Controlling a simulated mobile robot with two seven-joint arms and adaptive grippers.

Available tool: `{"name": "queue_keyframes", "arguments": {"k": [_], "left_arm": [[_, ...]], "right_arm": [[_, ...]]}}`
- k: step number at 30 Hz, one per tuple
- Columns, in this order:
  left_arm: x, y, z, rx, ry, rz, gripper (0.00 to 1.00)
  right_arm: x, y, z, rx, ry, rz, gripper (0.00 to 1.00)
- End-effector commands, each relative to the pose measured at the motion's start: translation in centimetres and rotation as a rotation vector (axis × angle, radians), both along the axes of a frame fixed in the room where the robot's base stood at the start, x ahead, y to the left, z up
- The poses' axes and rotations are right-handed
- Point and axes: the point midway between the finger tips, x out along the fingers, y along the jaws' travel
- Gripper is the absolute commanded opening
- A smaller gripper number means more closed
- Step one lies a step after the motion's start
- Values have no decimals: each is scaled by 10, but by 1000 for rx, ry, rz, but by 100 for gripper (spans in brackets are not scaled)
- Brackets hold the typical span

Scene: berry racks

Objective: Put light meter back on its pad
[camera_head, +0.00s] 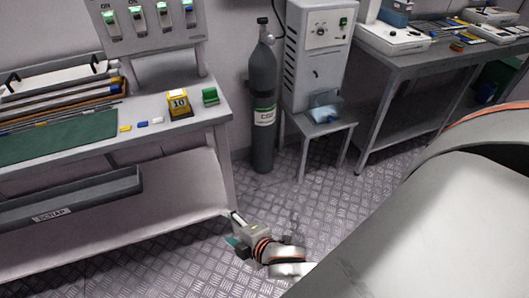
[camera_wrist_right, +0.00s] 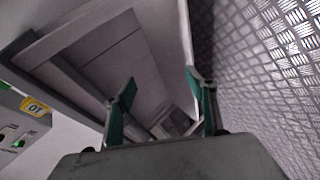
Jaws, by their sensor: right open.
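I cannot pick out the light meter or its pad for sure in either view. A yellow block marked 10 (camera_head: 179,103) and a small green block (camera_head: 210,96) stand at the right end of the left bench (camera_head: 208,117). My right gripper (camera_head: 234,231) is low, in front of that bench's right leg, well below the bench top. In the right wrist view its green fingers (camera_wrist_right: 160,92) are spread, with nothing between them. The yellow marked block also shows at the left of that view (camera_wrist_right: 34,106). My left gripper is not in view.
A dark gas cylinder (camera_head: 263,100) stands right of the bench, beside a grey cabinet (camera_head: 318,50) on a small stand. Another bench (camera_head: 400,67) carries instruments. The patterned floor (camera_head: 330,200) between is clear.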

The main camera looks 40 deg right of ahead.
Motion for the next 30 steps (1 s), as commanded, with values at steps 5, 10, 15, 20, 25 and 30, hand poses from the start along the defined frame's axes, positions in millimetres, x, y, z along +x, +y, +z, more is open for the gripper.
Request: {"name": "queue_keyframes", "arguments": {"k": [5, 10, 15, 20, 25, 30], "left_arm": [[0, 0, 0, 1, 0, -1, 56], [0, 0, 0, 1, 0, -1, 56], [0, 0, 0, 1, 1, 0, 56], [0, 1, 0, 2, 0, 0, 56], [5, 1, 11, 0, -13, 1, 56], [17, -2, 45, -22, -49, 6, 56]], "right_arm": [[-82, -16, -35, 515, 141, -285, 56], [-120, -28, -43, 778, 195, -459, 56], [-127, -32, -44, 843, 203, -504, 56], [-127, -32, -44, 841, 203, -503, 56], [-125, -31, -36, 844, 198, -498, 56], [-120, -26, -9, 870, 187, -492, 56]]}}
